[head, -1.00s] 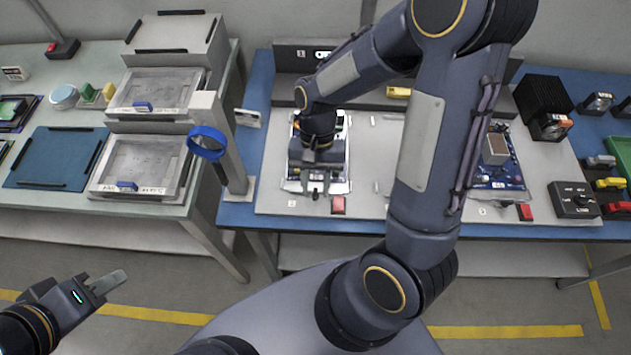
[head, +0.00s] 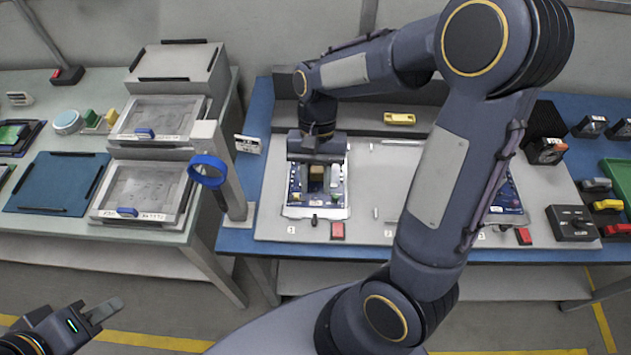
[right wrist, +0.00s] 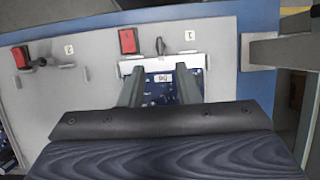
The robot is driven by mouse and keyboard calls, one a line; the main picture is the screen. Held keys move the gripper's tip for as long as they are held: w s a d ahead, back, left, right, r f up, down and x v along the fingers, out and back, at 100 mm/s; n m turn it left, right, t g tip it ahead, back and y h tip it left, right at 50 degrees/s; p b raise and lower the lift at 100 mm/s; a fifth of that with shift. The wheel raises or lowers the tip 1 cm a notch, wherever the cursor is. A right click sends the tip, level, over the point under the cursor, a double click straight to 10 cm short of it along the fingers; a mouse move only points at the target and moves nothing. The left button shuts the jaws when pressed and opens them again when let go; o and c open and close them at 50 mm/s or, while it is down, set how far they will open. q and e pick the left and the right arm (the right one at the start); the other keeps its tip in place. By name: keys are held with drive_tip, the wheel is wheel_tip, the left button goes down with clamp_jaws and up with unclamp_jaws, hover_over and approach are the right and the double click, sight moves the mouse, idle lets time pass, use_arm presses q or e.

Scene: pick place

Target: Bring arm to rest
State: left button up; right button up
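My right gripper (head: 317,178) is over the left circuit board (head: 318,208) in the head view, at the station marked 1. In the right wrist view its two fingers (right wrist: 160,88) are apart, with blue board (right wrist: 160,78) showing between them and nothing seen held. My left gripper (head: 103,311) is at the lower left, over the floor and away from the tables. Its fingers overlap in this view, so its opening is unclear.
A grey fixture plate (head: 370,210) lies on the blue table, with a red block (head: 337,230) near its front edge. A post with a blue ring (head: 207,170) stands left of it. Another board (head: 507,205) is partly behind my right arm. A black switch box (head: 573,222) sits at right.

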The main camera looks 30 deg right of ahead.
drive_tip(key=shift+r, duration=0.1)
drive_tip(key=s+r+n+t+y, duration=0.1)
drive_tip(key=s+r+n+t, duration=0.3)
drive_tip(key=s+r+t, duration=0.4)
drive_tip(key=shift+s+r+n+t, duration=0.35)
drive_tip(key=shift+s+t, duration=0.45)
drive_tip(key=shift+s, duration=0.55)
drive_tip(key=shift+s+d+f, duration=0.1)
drive_tip(key=shift+d, duration=0.1)
